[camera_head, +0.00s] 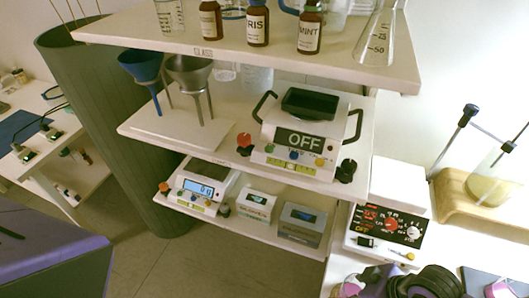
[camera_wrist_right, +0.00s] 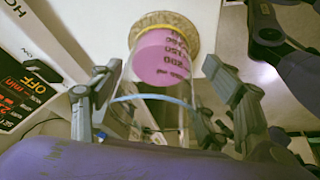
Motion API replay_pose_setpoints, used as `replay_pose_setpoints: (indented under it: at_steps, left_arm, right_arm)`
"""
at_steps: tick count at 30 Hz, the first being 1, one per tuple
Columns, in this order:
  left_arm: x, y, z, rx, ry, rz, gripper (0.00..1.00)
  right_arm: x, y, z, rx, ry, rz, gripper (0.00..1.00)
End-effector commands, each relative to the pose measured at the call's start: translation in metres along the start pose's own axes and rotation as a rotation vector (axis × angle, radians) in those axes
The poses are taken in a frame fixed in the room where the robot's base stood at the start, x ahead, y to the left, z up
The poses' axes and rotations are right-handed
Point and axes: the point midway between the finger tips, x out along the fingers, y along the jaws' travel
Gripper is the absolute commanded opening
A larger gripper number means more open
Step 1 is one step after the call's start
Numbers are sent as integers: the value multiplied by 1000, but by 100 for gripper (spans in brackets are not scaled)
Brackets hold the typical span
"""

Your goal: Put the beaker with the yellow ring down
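A clear glass beaker (camera_wrist_right: 162,56) with pink contents and dark scale marks is between the fingers of my right gripper (camera_wrist_right: 162,85) in the right wrist view. In the head view a pink patch (camera_head: 350,289) shows at the bottom edge beside dark gripper parts.
A hotplate box with red digits (camera_head: 388,226) stands behind the dark parts. A wooden stand (camera_head: 458,190) holds a flask at right. A shelf unit (camera_head: 352,62) with bottles and instruments fills the middle.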

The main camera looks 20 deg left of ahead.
Motion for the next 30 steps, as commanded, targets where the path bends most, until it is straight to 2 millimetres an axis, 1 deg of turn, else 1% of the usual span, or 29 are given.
replay_pose_setpoints:
  at_steps: [5,8,11,21,25,30]
  left_arm:
    - [2,0,1,5,-2,2,69]
    - [1,-1,0,6,-1,2,69]
    - [1,-1,-2,7,2,2,69]
    - [-1,1,-11,6,13,6,69]
    - [-1,2,-11,6,13,8,69]
    - [-1,2,-10,5,10,8,69]
  right_arm:
    - [0,0,0,0,0,0,70]
    - [-5,0,-2,-1,0,1,70]
    - [-18,1,-1,-1,1,3,70]
    - [-91,1,-1,-1,0,4,70]
    - [-110,1,-1,1,0,3,70]
    - [-122,0,-1,1,1,0,70]
